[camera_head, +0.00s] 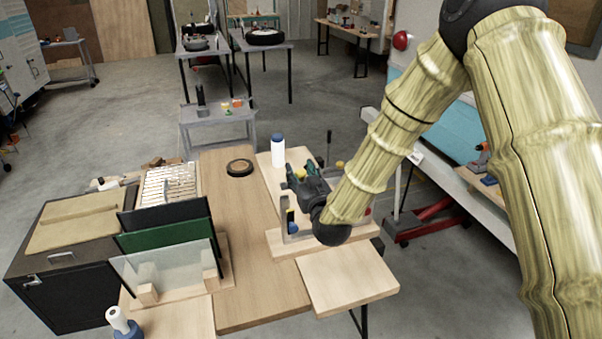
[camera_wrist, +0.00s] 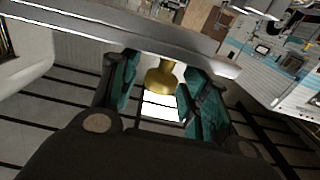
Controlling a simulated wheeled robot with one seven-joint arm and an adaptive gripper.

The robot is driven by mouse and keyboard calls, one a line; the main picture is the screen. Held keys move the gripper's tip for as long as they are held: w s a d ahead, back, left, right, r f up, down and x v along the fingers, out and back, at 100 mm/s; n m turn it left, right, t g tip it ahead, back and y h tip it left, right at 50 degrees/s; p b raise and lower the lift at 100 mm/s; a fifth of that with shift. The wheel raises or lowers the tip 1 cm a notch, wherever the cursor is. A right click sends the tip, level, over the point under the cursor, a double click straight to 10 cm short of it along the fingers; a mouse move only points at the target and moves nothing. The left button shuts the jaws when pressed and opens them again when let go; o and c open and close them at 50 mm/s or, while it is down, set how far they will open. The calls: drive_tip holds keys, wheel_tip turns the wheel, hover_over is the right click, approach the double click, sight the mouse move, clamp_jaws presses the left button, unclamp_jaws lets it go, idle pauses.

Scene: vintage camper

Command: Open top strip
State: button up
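A grey metal strip (camera_wrist: 95,35) crosses the top of the wrist view at a slant. A brass-yellow knob (camera_wrist: 161,78) hangs below it in the picture, between the fingers. My gripper (camera_wrist: 160,95) is open, with teal pads on both sides of the knob. A gap shows left of the knob; contact on the right side I cannot tell. In the head view my gripper (camera_head: 300,172) is over a wooden base (camera_head: 345,236) carrying an upright metal frame (camera_head: 290,222). My gripper and wrist hide much of this frame.
A white bottle with a blue cap (camera_head: 278,152) stands behind my gripper. A black round dish (camera_head: 240,168) lies on the wooden table (camera_head: 245,270). Upright panels (camera_head: 165,235) in a rack stand at left. The square board (camera_head: 345,280) in front is bare.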

clamp_jaws()
drive_tip(key=shift+d+r+m, duration=0.15)
drive_tip(key=shift+r+m, duration=0.25)
drive_tip(key=shift+r, duration=0.4)
drive_tip(key=w+d+r+m+b, duration=0.1)
drive_tip(key=w+d+r+m, duration=0.1)
drive_tip(key=d+r+m, duration=0.6)
drive_tip(key=w+d+r+m+b, duration=0.25)
drive_tip(key=d+r, duration=0.35)
drive_tip(key=r, duration=0.4)
drive_tip(key=w+d+r+m+b, duration=0.1)
drive_tip(key=w+d+m, duration=0.1)
drive_tip(key=d, duration=0.3)
drive_tip(key=w+d+r+m+b, duration=0.1)
drive_tip(key=d+m+b, duration=0.1)
drive_tip(key=d+m, duration=0.2)
drive_tip(key=shift+w+d+b, duration=0.3)
drive_tip(key=shift+w+d, duration=0.1)
drive_tip(key=shift+d, duration=0.7)
drive_tip(key=shift+o, duration=1.4)
unclamp_jaws()
